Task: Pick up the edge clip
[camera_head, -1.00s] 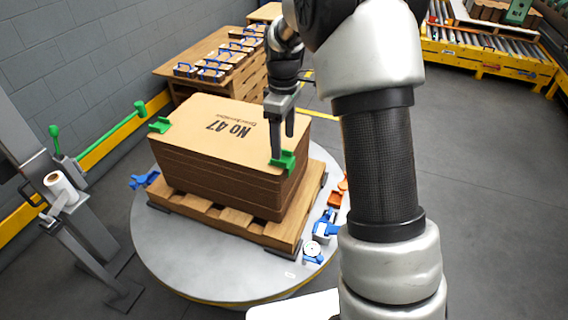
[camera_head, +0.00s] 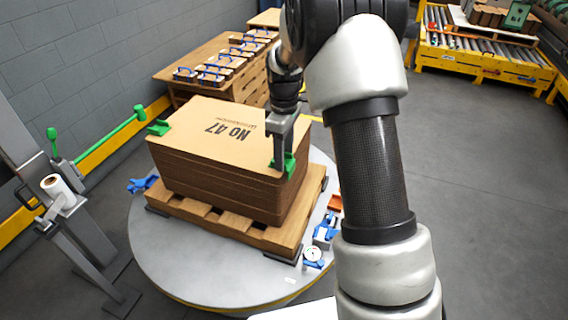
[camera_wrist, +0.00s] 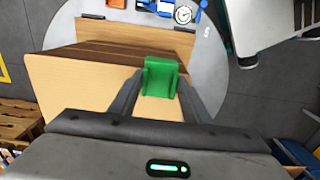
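A green edge clip (camera_head: 289,164) sits on the near right corner of the brown board stack (camera_head: 205,135). It also shows in the wrist view (camera_wrist: 161,78), at the edge of the top board. My gripper (camera_head: 280,150) points down over this clip. In the wrist view my gripper (camera_wrist: 161,85) has one finger on each side of the clip, with the fingers apart. The fingertips lie close to its sides; I cannot tell whether they touch it. A second green clip (camera_head: 159,128) sits on the stack's left edge, away from my gripper.
The stack rests on a wooden pallet (camera_head: 230,232) on a round grey turntable (camera_head: 185,262). Blue fittings (camera_head: 325,230) and a white dial (camera_head: 312,254) lie at its right. A post with a white roll (camera_head: 57,188) stands at left. A wooden bench (camera_head: 200,62) stands behind.

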